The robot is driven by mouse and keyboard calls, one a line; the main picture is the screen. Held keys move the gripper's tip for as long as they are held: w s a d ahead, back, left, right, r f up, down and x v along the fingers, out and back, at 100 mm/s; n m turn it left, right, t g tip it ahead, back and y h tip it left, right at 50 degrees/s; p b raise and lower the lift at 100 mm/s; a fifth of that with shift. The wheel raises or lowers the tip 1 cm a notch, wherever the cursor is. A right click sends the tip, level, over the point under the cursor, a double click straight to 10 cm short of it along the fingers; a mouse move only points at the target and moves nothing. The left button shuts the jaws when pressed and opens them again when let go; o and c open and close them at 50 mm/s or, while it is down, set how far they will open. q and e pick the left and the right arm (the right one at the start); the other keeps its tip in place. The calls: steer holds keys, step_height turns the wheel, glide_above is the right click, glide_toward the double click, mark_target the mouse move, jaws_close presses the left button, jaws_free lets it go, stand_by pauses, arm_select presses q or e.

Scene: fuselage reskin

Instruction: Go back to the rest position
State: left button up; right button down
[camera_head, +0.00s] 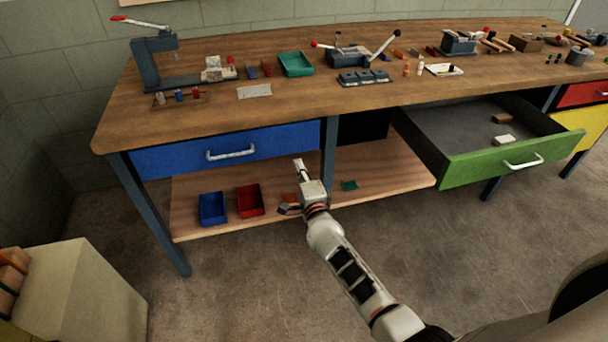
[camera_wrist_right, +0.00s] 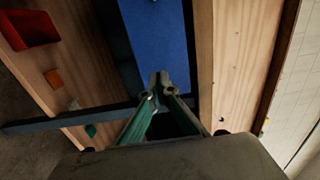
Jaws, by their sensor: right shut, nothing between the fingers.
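My right arm reaches in from the lower right in the head view. Its gripper (camera_head: 299,168) is in front of the workbench, near the right part of the closed blue drawer (camera_head: 225,150). In the right wrist view the fingertips of the right gripper (camera_wrist_right: 160,88) are together with nothing between them, and the blue drawer front (camera_wrist_right: 158,35) lies beyond them. My left gripper is not in view.
The green drawer (camera_head: 510,160) stands pulled open at the right, with small blocks inside. The lower shelf (camera_head: 385,172) holds a blue bin (camera_head: 212,209) and a red bin (camera_head: 249,201). Tools crowd the benchtop (camera_head: 215,110). The floor (camera_head: 235,290) in front is clear.

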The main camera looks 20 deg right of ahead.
arm_select(q)
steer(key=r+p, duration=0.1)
steer(key=p, duration=0.1)
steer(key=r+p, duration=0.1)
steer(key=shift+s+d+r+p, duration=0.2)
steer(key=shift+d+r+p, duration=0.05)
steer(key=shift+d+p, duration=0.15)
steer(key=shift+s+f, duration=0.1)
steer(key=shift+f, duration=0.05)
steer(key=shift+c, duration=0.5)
arm_select(e)
steer(key=s+f+n+g+y, duration=0.1)
steer(key=s+f+n, duration=0.3)
steer(key=s, duration=0.9)
steer(key=s+f+n+g+y, duration=0.1)
steer(key=s+f+n+g, duration=0.2)
steer(key=s+n, duration=0.8)
steer(key=s+f+n+g+y, duration=0.1)
steer(key=s+f+n+g, duration=0.2)
steer(key=s+n, duration=0.4)
steer(key=s+f, duration=0.1)
steer(key=s, duration=0.8)
steer(key=shift+s+f+n, duration=0.15)
steer(key=shift+f+n, duration=0.2)
steer(key=shift+n, duration=0.05)
